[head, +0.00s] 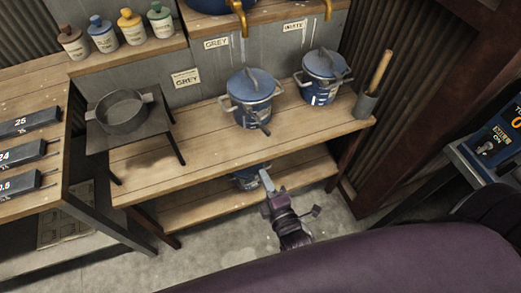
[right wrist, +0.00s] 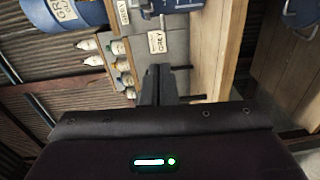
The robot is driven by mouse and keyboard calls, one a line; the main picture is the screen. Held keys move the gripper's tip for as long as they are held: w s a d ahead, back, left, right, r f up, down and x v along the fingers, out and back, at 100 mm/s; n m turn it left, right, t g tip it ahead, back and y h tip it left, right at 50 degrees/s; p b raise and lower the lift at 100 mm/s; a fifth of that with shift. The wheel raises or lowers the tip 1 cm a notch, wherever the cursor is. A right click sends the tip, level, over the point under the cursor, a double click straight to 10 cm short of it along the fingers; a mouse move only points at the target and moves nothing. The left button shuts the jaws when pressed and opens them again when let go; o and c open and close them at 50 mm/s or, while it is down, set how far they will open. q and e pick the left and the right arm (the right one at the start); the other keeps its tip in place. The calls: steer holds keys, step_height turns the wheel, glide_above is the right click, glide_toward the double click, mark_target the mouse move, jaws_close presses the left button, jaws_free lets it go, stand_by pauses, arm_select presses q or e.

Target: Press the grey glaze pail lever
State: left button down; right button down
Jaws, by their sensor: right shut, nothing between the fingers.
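The blue lidded pail (head: 250,103) under the GREY signs stands on the upper shelf in the head view. A small dark lever (head: 264,130) juts from its lower front. My right gripper (head: 267,181) is below and in front of that shelf, near the lower shelf, apart from the pail and lever. Its fingers are shut and empty; they also show in the right wrist view (right wrist: 156,88). A GREY sign (right wrist: 157,43) shows past the fingertips there. My left gripper is not in view.
A similar pail (head: 321,79) stands to the right under the WHITE sign, beside a grey pot with a wooden handle (head: 367,104). Another blue pail (head: 250,177), partly hidden, is on the lower shelf. A pan (head: 121,112) sits on a small stand at left. Brass taps (head: 240,15) hang above.

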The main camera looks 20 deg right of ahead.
steer(key=w+d+r+p, duration=0.1)
steer(key=w+d+p, duration=0.2)
steer(key=w, duration=0.8)
steer(key=shift+d+r, duration=0.15)
stand_by(0.3)
steer(key=shift+w, duration=0.15)
steer(key=shift+d, duration=0.15)
steer(key=shift+d+n+y, duration=0.25)
steer(key=shift+n+y, duration=0.15)
